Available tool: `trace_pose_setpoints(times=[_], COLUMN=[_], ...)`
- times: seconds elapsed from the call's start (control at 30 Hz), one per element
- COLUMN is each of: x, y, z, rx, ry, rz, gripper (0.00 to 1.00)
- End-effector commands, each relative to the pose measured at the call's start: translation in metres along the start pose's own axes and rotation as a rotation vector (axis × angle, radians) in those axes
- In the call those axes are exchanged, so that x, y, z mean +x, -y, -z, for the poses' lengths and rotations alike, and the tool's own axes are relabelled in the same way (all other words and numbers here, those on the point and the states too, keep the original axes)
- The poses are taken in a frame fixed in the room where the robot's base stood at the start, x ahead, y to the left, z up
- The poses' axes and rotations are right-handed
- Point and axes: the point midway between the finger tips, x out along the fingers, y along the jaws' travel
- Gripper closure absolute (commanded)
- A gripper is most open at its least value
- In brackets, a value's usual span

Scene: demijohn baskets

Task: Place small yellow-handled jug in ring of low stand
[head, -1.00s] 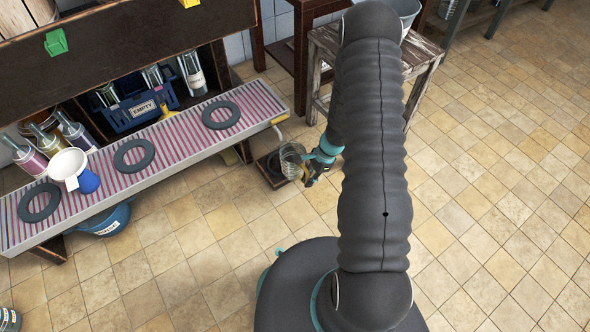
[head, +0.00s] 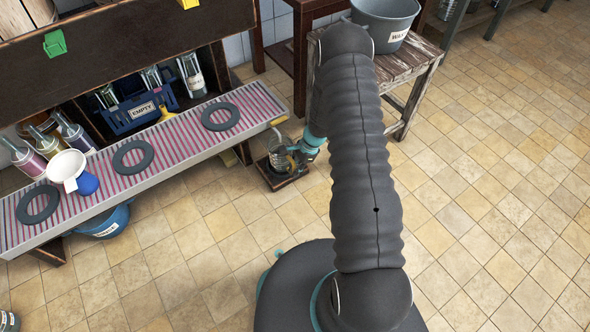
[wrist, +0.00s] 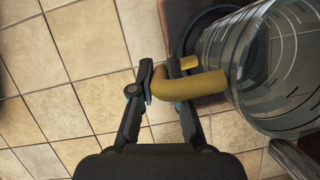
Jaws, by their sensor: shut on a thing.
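The small jug (head: 276,150) is clear ribbed glass with a yellow handle (wrist: 205,84). In the wrist view its glass body (wrist: 275,62) fills the upper right. My gripper (wrist: 161,76) is shut on the yellow handle; in the head view my gripper (head: 296,154) is right of the jug. The low stand (head: 283,181) is a dark wooden square on the floor, beyond the bench's right end. The jug appears over it. A dark curved rim, likely its ring, shows partly behind the jug in the wrist view. I cannot tell whether the jug touches the stand.
A striped bench (head: 180,135) with several dark rings runs along the left. A blue crate (head: 130,115) with bottles is behind. A wooden stool (head: 408,65) holds a grey bucket (head: 384,20). Tiled floor at right is clear.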

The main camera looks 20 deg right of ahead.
Motion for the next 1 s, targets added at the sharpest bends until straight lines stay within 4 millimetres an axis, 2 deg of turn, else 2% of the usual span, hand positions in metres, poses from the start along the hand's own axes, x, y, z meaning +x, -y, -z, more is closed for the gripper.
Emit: trace_pose_setpoints(times=[0.27, 0.3, 0.4, 0.77, 0.87, 1.0], x=[0.004, 0.003, 0.003, -0.002, -0.011, -0.038], y=[0.0, 0.0, 0.0, 0.0, 0.001, 0.001], z=[0.002, 0.001, 0.001, -0.001, 0.0, 0.0], rx=[0.0, 0.0, 0.0, 0.0, 0.001, 0.001], ry=[0.0, 0.0, 0.0, 0.0, -0.001, -0.001], rz=[0.001, 0.0, 0.0, 0.0, 0.003, 0.004], gripper=[1.0, 0.8, 0.6, 0.6, 0.6, 0.6])
